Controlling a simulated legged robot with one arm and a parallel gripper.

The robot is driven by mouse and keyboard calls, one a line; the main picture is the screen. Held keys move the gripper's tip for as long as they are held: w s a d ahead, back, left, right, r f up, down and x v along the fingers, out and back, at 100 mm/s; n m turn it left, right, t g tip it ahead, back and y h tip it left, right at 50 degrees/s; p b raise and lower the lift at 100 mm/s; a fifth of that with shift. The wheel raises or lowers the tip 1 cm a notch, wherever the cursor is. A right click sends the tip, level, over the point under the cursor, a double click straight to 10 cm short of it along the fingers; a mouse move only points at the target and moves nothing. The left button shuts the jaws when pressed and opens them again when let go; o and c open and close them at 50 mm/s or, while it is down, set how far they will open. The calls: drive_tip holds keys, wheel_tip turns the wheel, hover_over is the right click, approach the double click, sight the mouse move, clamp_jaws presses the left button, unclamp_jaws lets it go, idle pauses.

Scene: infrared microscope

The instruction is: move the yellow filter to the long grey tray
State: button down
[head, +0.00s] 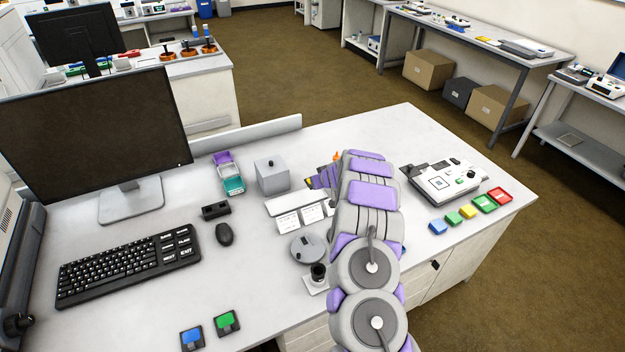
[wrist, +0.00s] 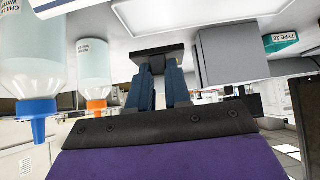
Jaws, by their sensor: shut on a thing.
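My gripper (wrist: 157,82) is shut, its two dark blue fingers close together on a dark flat piece (wrist: 157,53) at their tips. I see no yellow on this piece in the wrist view, so I cannot tell if it is the yellow filter. In the head view my arm hides most of the gripper. A small yellow square block (head: 467,211) lies on the right of the table, between green blocks. A long pale bar (head: 295,201) lies left of my arm; I cannot tell if it is the long grey tray.
A grey cube (head: 271,176) stands left of my arm, and a teal box (head: 233,185) beyond it. Bottles with blue (wrist: 37,108) and orange (wrist: 97,106) caps show in the wrist view. A white instrument (head: 445,182) stands at right. Monitor and keyboard (head: 128,265) fill the left.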

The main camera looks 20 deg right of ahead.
drive_tip(key=d+f, duration=0.1)
drive_tip(key=f, duration=0.2)
drive_tip(key=shift+d+b, duration=0.35)
drive_tip(key=shift+d, duration=0.05)
drive_tip(key=a+b, duration=0.1)
drive_tip(key=a+f+b, duration=0.1)
drive_tip(key=a, duration=0.1)
drive_tip(key=shift+f, duration=0.2)
drive_tip(key=shift+a+f+b, duration=0.15)
drive_tip(key=shift+f+b, duration=0.05)
drive_tip(key=shift+b, duration=0.1)
drive_tip(key=shift+f, duration=0.15)
drive_tip(key=d, duration=0.2)
drive_tip(key=shift+d+f+b, duration=0.3)
drive_tip(key=shift+d+b, duration=0.05)
drive_tip(key=shift+d, duration=0.05)
drive_tip(key=shift+a+r, duration=0.15)
drive_tip(key=shift+a, duration=0.8)
drive_tip(key=shift+d+f, duration=0.2)
drive_tip(key=shift+d, duration=0.15)
drive_tip(key=c, duration=1.3)
unclamp_jaws()
drive_tip(key=shift+d, duration=0.35)
drive_tip(key=o, duration=0.3)
drive_tip(key=shift+a, duration=0.5)
drive_tip(key=shift+o, duration=0.6)
drive_tip(key=o, duration=0.3)
drive_tip(key=shift+d, duration=0.35)
